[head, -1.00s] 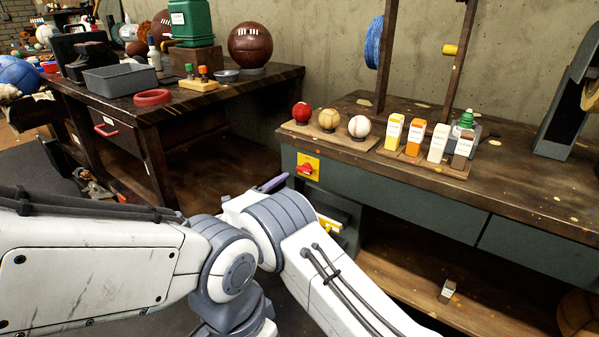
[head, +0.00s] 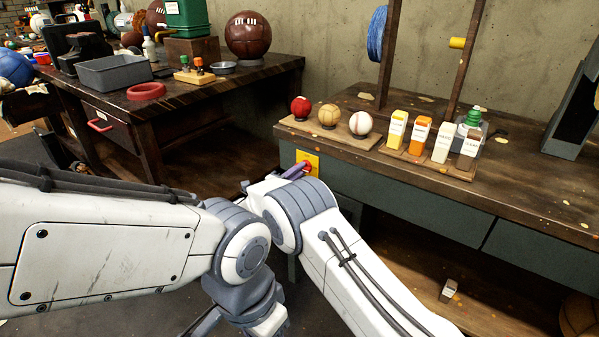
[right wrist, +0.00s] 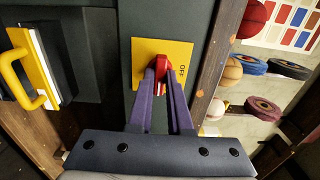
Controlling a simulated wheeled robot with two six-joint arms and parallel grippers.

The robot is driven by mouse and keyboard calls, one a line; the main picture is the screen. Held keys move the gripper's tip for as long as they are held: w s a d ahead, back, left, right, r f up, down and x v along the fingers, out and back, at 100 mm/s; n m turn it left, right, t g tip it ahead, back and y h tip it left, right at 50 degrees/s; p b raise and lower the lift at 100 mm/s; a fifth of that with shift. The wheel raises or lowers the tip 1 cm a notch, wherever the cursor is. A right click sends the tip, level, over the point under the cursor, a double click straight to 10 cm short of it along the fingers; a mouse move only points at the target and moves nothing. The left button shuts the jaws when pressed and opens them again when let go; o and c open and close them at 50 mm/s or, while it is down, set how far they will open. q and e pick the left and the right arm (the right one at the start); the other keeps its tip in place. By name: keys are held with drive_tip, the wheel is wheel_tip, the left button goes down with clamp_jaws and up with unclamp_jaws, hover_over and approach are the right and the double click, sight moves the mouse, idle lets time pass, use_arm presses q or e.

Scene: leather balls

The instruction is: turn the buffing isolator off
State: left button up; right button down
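The buffing isolator is a yellow plate (head: 313,158) with a red rotary knob (head: 307,168), on the left end of the grey-green bench front. In the right wrist view the yellow plate (right wrist: 180,52) bears the word OFF on its right side. The red knob (right wrist: 163,63) sits between the purple fingers of my right gripper (right wrist: 161,80), which appear closed on its two sides. In the head view my right gripper (head: 294,171) is at the plate and partly covers it.
A yellow handle (right wrist: 35,80) stands out beside the isolator. The bench top above (head: 400,110) holds several balls and bottles near its front edge. A dark wooden table (head: 200,90) with a red ring (head: 146,91) stands at the left. A small box (head: 448,290) lies on the lower shelf.

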drive_tip(key=shift+n, duration=0.4)
drive_tip(key=n+p, duration=0.5)
drive_tip(key=n, duration=1.2)
drive_tip(key=shift+s, duration=0.1)
drive_tip(key=shift+f, duration=0.1)
idle(0.4)
drive_tip(key=c, duration=0.8)
unclamp_jaws()
drive_tip(key=shift+c, duration=0.2)
